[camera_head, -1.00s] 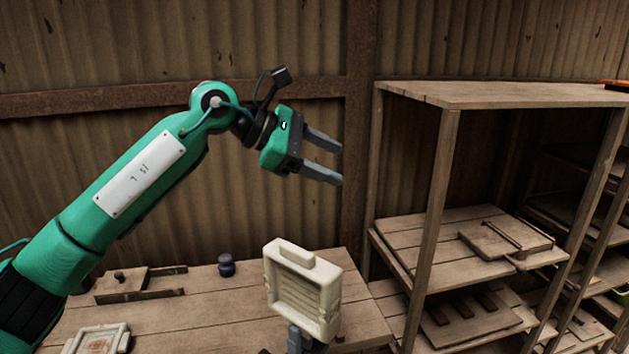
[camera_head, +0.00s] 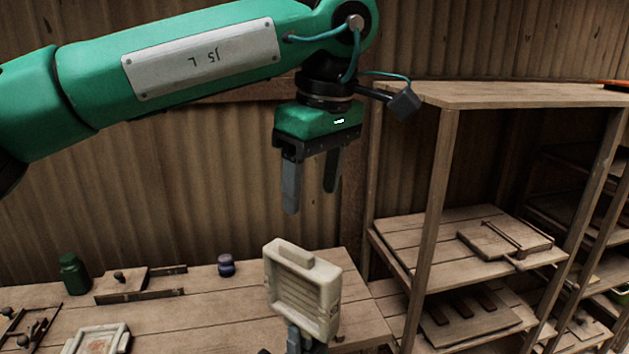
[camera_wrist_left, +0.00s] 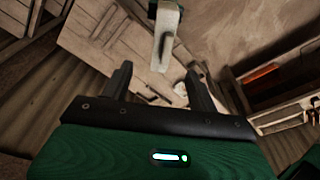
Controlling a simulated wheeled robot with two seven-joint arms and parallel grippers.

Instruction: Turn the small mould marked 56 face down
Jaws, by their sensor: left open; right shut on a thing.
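A small cream mould (camera_head: 302,288) stands on edge in the head view, its ribbed recessed face turned toward the camera and a raised block on its upper rim. My right gripper (camera_head: 300,340) is shut on its lower edge and holds it up at the table's front; the number 56 cannot be read. My left gripper (camera_head: 312,195) is open and empty, pointing down above the mould and apart from it. In the left wrist view the mould (camera_wrist_left: 165,28) shows edge-on beyond the open fingers (camera_wrist_left: 160,85).
The wooden table (camera_head: 200,305) holds another framed mould (camera_head: 98,340), a green bottle (camera_head: 74,274), a dark purple jar (camera_head: 226,265) and a wooden board (camera_head: 125,282). A wooden shelf (camera_head: 442,180) stands close on the right. A corrugated wall is behind.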

